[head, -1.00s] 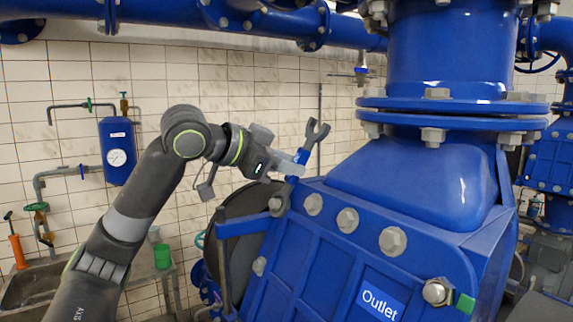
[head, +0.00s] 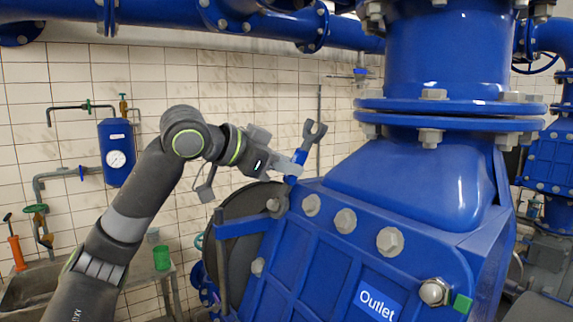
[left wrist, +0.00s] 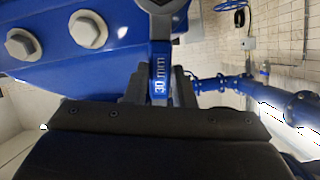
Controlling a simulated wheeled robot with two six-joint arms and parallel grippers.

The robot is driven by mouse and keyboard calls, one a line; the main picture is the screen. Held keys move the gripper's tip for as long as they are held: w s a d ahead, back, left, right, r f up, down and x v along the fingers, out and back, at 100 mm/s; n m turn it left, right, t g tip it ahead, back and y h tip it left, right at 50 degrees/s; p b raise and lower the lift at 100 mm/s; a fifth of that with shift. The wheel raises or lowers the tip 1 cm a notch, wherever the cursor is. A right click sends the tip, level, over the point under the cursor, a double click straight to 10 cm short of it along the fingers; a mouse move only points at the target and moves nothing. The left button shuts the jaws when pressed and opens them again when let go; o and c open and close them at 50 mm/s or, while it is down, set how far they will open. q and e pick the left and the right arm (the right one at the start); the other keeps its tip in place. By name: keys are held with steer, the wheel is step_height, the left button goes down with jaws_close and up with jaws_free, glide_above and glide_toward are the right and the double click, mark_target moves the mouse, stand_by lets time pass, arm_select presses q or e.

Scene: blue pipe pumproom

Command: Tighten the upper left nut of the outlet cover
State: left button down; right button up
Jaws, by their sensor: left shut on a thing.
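My left gripper (head: 290,168) is shut on the blue handle of a wrench (head: 300,157). The wrench leans up to the right, its grey open jaw (head: 315,132) free in the air. Its lower end (head: 277,206) is at the upper left corner of the outlet cover (head: 300,270), over the upper left nut. That nut is largely hidden, and I cannot tell how fully the wrench sits on it. In the left wrist view the wrench (left wrist: 160,75) reads "30 mm" between my fingers (left wrist: 160,97), and its far end is cut off at the top. My right gripper is out of view.
Several other cover bolts, including one along the top edge (head: 345,220), stick out to the right. A blue bar (head: 243,227) and a dark round disc (head: 240,205) are left of the cover. A large flanged pipe (head: 450,105) rises above. Open space lies before the tiled wall.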

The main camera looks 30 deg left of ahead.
arm_select(q)
steer(key=shift+s+a+r, duration=0.2)
steer(key=shift+r, duration=0.15)
steer(key=shift+s+a+r, duration=0.2)
steer(key=shift+s, duration=0.25)
steer(key=b+v, duration=0.1)
steer(key=v, duration=0.1)
steer(key=shift+s+a, duration=0.15)
steer(key=shift+s, duration=0.15)
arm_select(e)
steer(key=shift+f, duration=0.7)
